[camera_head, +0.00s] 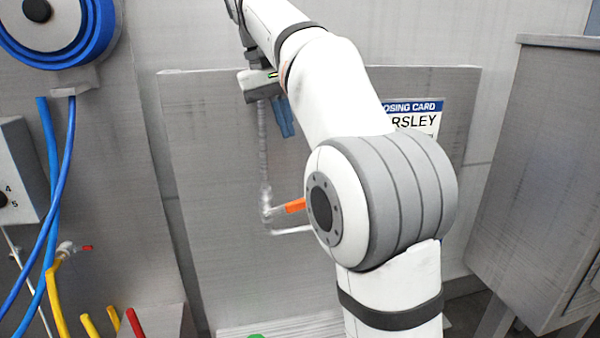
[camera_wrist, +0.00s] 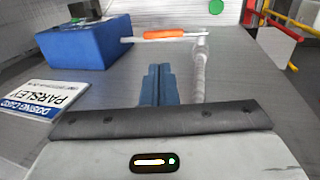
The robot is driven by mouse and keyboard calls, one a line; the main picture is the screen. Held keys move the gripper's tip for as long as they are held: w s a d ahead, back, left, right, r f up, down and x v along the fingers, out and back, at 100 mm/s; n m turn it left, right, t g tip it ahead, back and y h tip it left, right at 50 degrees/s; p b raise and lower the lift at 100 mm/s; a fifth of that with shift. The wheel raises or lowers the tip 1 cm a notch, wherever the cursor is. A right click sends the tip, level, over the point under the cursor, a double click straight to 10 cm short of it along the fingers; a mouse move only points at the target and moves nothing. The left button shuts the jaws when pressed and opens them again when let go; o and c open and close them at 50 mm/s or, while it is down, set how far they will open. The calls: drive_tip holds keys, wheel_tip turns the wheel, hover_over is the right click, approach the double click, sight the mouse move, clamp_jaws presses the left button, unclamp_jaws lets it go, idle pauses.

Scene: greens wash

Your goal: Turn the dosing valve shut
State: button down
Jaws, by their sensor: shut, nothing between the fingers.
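The dosing valve sits at the lower end of a pale vertical pipe (camera_head: 263,150) on the grey panel. Its orange lever (camera_head: 295,206) points sideways to the right, partly hidden behind my arm. In the wrist view the orange lever (camera_wrist: 172,34) lies across the top, left of the pipe (camera_wrist: 199,80). My gripper (camera_head: 285,120) is beside the upper pipe, to its right, above the lever and apart from it. In the wrist view its blue fingers (camera_wrist: 157,72) are together and empty.
A dosing card reading PARSLEY (camera_wrist: 40,105) is on the panel, partly hidden by my arm in the head view. A blue box (camera_wrist: 85,42) is near the lever's end. A blue hose reel (camera_head: 75,35) and hoses are at left; a grey cabinet (camera_head: 545,160) stands at right.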

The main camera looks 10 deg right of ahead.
drive_tip(key=b, duration=0.2)
approach(294, 206)
drive_tip(key=d+f, duration=0.4)
drive_tip(key=f, duration=0.1)
drive_tip(key=shift+w+d+f, duration=0.15)
drive_tip(key=shift+w+d, duration=0.05)
drive_tip(key=shift+w, duration=0.15)
drive_tip(key=shift+f, duration=0.1)
drive_tip(key=shift+d+f+y, duration=0.4)
drive_tip(key=shift+y, duration=0.3)
drive_tip(key=shift+d+f, duration=0.35)
drive_tip(key=shift+f, duration=0.25)
